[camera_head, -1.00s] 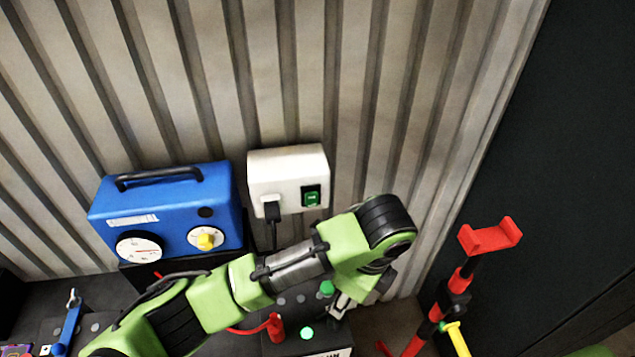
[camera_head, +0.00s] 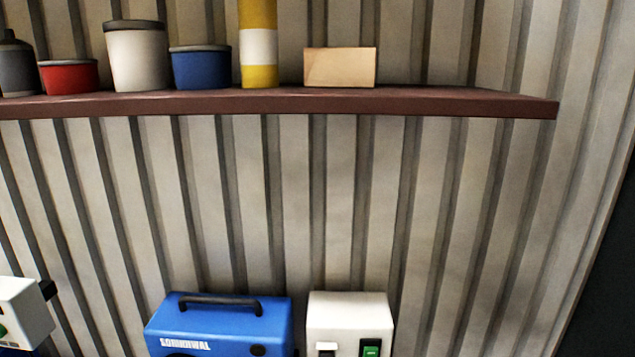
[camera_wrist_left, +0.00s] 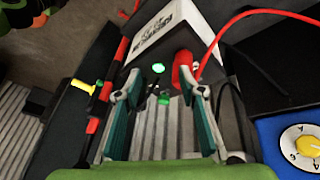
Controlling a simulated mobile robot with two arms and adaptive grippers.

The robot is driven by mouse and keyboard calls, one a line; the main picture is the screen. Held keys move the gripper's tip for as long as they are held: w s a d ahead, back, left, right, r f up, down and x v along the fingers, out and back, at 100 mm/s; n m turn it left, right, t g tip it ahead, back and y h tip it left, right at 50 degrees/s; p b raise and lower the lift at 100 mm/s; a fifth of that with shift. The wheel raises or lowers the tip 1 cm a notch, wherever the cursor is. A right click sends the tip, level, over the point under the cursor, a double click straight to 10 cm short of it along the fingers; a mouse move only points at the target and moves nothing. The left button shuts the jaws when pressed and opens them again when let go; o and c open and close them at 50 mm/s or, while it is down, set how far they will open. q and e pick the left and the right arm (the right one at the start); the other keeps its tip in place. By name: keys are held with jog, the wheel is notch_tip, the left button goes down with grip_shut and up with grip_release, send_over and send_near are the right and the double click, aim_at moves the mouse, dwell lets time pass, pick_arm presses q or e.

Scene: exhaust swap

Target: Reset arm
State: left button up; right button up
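My left gripper (camera_wrist_left: 160,92) shows only in the left wrist view. Its two fingers stand wide apart, with nothing gripped between them. Beyond the fingers is a dark box with a white labelled face (camera_wrist_left: 165,30), a glowing green button (camera_wrist_left: 158,68) and a red plug with a red cable (camera_wrist_left: 183,68). How far the fingertips are from the box is hard to tell. Neither arm shows in the head view, and my right gripper is in no view.
In the head view, a blue unit (camera_head: 222,325) and a white switch box (camera_head: 348,310) are at the bottom edge. A brown shelf (camera_head: 450,105) above holds several cans and a tan block (camera_head: 340,67).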

pick_arm(q)
jog(key=s+a+f+n+t+y, duration=0.1)
jog(key=s+a+n+y, duration=0.15)
jog(key=a, duration=0.65)
jog(key=s+a+n+y, duration=0.2)
jog(key=s+a+n, duration=0.2)
jog(key=a, duration=0.5)
notch_tip(320, 180, down, 35)
jog(key=s+g+b, duration=0.1)
jog(key=s+b, duration=0.1)
jog(key=b, duration=0.5)
jog(key=s+a+f+b, duration=0.1)
jog(key=s+f+b, duration=0.1)
jog(key=s+f, duration=0.6)
jog(key=s+a+f+g+b, duration=0.1)
jog(key=s+f+b, duration=0.2)
jog(key=s+f, duration=0.6)
notch_tip(320, 180, down, 4)
jog(key=shift+a+r+m+b, duration=0.25)
jog(key=shift+a+m+b, duration=0.1)
jog(key=shift+a, duration=0.05)
jog(key=shift+w, duration=0.1)
